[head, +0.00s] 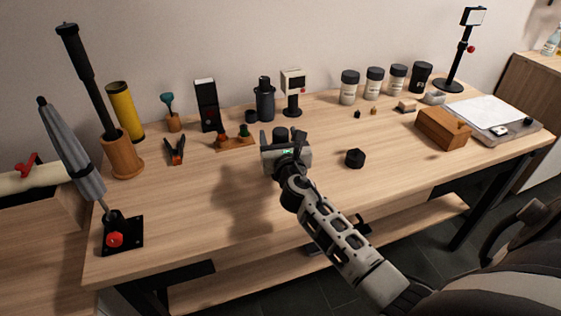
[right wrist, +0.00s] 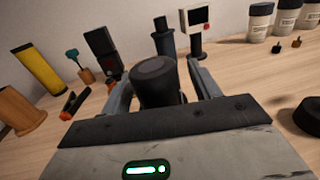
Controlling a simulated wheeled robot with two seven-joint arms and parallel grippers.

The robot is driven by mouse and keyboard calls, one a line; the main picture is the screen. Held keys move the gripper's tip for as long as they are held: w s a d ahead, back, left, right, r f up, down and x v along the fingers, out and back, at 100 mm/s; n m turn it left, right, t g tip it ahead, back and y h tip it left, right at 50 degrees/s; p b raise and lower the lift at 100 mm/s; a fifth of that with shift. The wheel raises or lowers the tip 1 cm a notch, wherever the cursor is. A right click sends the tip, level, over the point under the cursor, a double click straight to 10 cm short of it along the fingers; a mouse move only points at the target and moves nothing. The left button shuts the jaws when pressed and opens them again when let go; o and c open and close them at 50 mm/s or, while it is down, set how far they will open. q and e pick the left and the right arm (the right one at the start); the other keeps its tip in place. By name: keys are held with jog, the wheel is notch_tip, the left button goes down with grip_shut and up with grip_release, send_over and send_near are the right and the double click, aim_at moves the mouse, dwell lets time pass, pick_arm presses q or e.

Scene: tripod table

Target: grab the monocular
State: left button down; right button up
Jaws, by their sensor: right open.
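A short dark cylinder (right wrist: 155,78), which looks like the monocular, stands on the table between my right gripper's fingers in the right wrist view. In the head view its dark top (head: 280,133) shows just beyond the gripper, and the rest is hidden by the hand. My right gripper (head: 284,146) is open, with one finger on each side of the cylinder. I cannot tell whether either finger touches it. My left gripper is not in view.
Behind the cylinder stand a black device (head: 264,100) and a white-headed stand (head: 292,90). A black knob-like piece (head: 355,158) lies to the right.

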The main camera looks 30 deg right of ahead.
jog(key=c, duration=1.2)
grip_shut()
jog(key=shift+r, duration=0.1)
